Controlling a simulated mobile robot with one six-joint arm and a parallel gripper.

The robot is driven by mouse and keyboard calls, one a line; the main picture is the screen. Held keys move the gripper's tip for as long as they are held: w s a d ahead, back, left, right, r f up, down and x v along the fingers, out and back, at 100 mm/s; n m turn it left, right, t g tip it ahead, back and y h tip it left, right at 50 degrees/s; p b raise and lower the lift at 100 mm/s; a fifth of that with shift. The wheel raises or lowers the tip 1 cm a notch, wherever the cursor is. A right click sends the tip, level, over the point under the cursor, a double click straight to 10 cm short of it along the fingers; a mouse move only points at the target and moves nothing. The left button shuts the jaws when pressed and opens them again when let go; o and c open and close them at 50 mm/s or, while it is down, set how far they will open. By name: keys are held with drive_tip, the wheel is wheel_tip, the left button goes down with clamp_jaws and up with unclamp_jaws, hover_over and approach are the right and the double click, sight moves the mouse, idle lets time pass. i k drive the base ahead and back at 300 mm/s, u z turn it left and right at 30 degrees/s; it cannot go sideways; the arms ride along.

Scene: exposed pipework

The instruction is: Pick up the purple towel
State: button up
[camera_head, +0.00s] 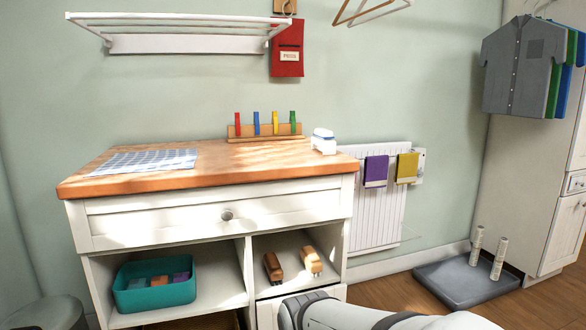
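The purple towel (376,170) hangs over the front of the white radiator (373,215), to the right of the wooden-topped cabinet. It has a pale band near its lower edge. A yellow towel (407,167) hangs just to its right, with a small gap between them. Part of my own arm shows at the bottom right of the view, below the radiator and apart from the towel. My gripper is outside the view.
The cabinet (217,208) stands left of the radiator, with a small white object (323,142) on its right end. A grey tray (470,280) with two pale upright rolls is on the floor at right. Shirts (517,68) hang at upper right. Floor between radiator and tray looks clear.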

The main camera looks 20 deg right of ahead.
sight(375, 171)
drive_tip(key=z, duration=1)
drive_tip(key=k, duration=0.5)
drive_tip(key=i, duration=0.5)
drive_tip(key=z, duration=0.05)
